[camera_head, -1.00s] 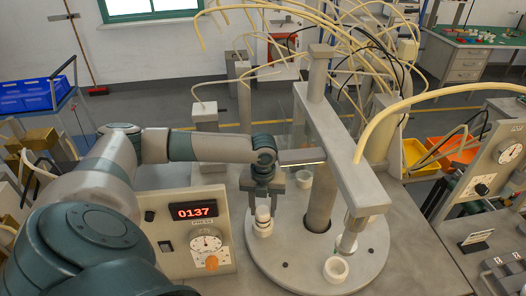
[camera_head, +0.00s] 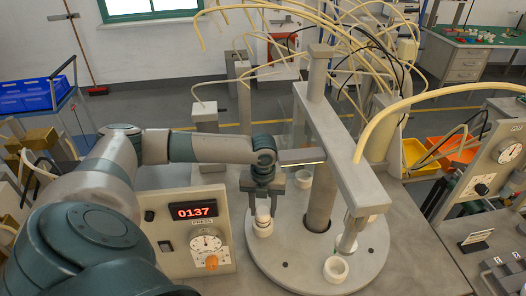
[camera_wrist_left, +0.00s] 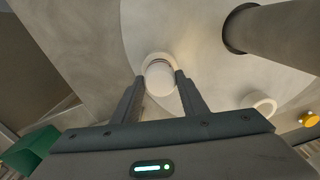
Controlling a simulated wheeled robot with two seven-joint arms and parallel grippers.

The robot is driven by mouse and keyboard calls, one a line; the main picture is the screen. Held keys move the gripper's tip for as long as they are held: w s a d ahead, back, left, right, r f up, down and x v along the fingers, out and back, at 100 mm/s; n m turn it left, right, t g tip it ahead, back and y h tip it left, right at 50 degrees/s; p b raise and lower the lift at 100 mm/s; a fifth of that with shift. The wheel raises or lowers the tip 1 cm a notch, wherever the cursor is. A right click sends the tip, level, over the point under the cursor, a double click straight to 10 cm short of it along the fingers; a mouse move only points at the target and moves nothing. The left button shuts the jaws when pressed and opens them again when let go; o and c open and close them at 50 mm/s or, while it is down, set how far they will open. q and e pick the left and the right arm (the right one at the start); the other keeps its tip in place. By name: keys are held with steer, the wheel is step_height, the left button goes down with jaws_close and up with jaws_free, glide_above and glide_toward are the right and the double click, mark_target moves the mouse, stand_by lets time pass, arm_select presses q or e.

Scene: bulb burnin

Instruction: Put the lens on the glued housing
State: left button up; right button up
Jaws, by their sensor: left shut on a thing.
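My left gripper (camera_head: 263,205) is shut on the white round lens (camera_head: 263,211), directly over a white housing (camera_head: 263,230) on the round turntable (camera_head: 290,264). In the left wrist view the lens (camera_wrist_left: 160,77) lies between the two fingertips (camera_wrist_left: 158,80), with the pale rim of the housing (camera_wrist_left: 157,57) showing behind it. Whether the lens touches the housing I cannot tell. Another white housing (camera_head: 336,269) sits at the turntable's front right, under the press head, and one (camera_head: 304,179) sits at the back. Glue is too small to make out. My right gripper is out of view.
A central column (camera_head: 319,200) and an overhead beam (camera_head: 335,140) stand just right of my left gripper. A control box (camera_head: 196,240) with a display reading 0137 stands to the left. Pale hoses arch behind the column.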

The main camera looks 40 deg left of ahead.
arm_select(q)
steer(key=shift+f, duration=0.15)
stand_by(0.4)
steer(key=o, duration=1.5)
steer(key=shift+r, duration=4)
